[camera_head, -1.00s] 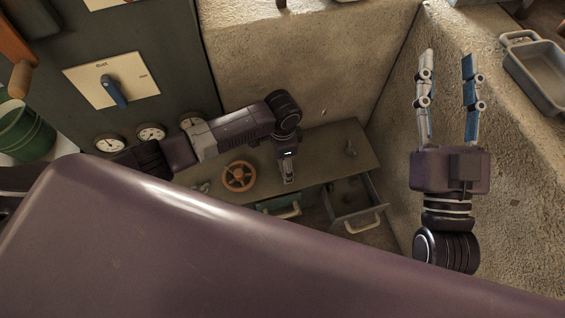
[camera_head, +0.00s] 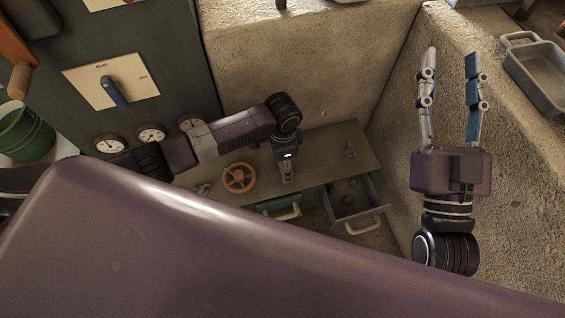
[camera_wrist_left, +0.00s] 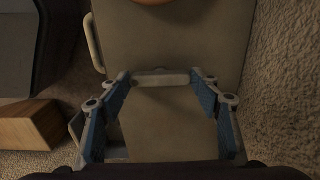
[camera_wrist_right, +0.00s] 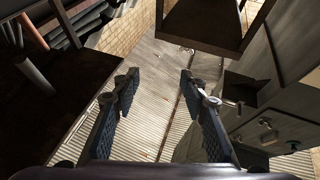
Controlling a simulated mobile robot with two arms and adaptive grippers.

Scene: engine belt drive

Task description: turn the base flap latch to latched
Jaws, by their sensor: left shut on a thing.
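My left gripper (camera_head: 287,180) reaches down at the top of the low cabinet, between the orange handwheel and the open drawer. In the left wrist view, its fingertips (camera_wrist_left: 161,79) are shut on the two ends of a pale short bar (camera_wrist_left: 160,78), which lies crosswise on a beige panel (camera_wrist_left: 170,115). The bar looks like the flap latch, but no marking shows whether it is latched. In the head view the gripper hides it. My right gripper (camera_head: 450,65) is open and empty, raised at the right; it also shows in the right wrist view (camera_wrist_right: 160,75).
An orange handwheel (camera_head: 239,177) is left of my left gripper. An open drawer (camera_head: 345,197) and a green drawer front (camera_head: 275,204) are on the cabinet's near side. A control panel with a blue switch (camera_head: 113,91) stands at the left. A grey basket (camera_head: 540,75) is at upper right.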

